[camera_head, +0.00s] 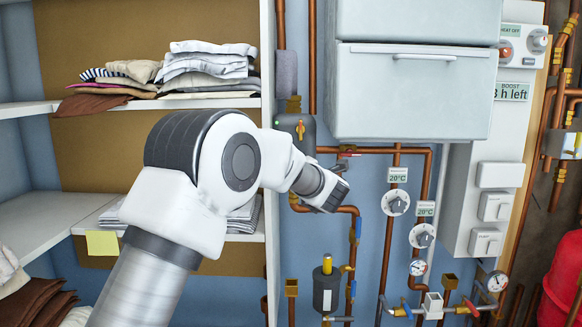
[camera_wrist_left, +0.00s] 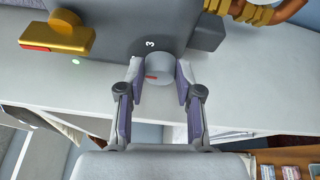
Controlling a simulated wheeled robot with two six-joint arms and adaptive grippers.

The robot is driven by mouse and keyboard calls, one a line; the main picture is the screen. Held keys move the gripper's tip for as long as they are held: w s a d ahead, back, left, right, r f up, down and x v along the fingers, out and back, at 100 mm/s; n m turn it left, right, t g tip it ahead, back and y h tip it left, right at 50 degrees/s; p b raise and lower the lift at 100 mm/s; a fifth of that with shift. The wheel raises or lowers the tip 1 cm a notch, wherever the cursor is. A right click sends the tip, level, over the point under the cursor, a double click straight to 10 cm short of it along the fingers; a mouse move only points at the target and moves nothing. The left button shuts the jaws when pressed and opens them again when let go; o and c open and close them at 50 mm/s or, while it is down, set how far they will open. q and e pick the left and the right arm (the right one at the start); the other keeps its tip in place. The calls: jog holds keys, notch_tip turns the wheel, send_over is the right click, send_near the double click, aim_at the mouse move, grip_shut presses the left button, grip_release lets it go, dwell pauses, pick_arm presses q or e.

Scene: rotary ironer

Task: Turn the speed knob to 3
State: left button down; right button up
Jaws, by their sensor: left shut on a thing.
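In the left wrist view, the grey round speed knob (camera_wrist_left: 156,68) with a small red mark sits on a dark grey housing (camera_wrist_left: 120,35). A white "3" is printed on the housing just beyond the knob. My left gripper (camera_wrist_left: 160,82) has one finger on each side of the knob and is shut on it. I cannot tell which number the red mark lines up with. My right gripper is not in view.
A yellow lever (camera_wrist_left: 58,38) with a red end sits beside the knob on the housing. In the head view, shelves with folded clothes (camera_head: 208,62) stand left. Copper pipes, two 20°C dials (camera_head: 396,202) and a white cabinet (camera_head: 415,95) are right of my arm.

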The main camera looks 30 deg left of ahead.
pick_arm(q)
jog(key=m+t+b, duration=0.1)
jog(key=m+b, duration=0.1)
jog(key=m, duration=0.1)
jog(key=m+t+b, duration=0.1)
jog(key=m+b, duration=0.1)
jog(key=m, duration=0.2)
jog(key=m+t+y+b, duration=0.1)
jog(key=m+t+b, duration=0.1)
jog(key=m, duration=0.2)
jog(key=shift+s+a+f, duration=0.1)
jog(key=shift+a+f, duration=0.1)
jog(key=shift+a, duration=0.2)
jog(key=shift+m, duration=0.4)
jog(key=c, duration=1.1)
grip_release()
jog(key=o, duration=0.3)
jog(key=shift+o, duration=0.2)
jog(key=shift+f, duration=0.15)
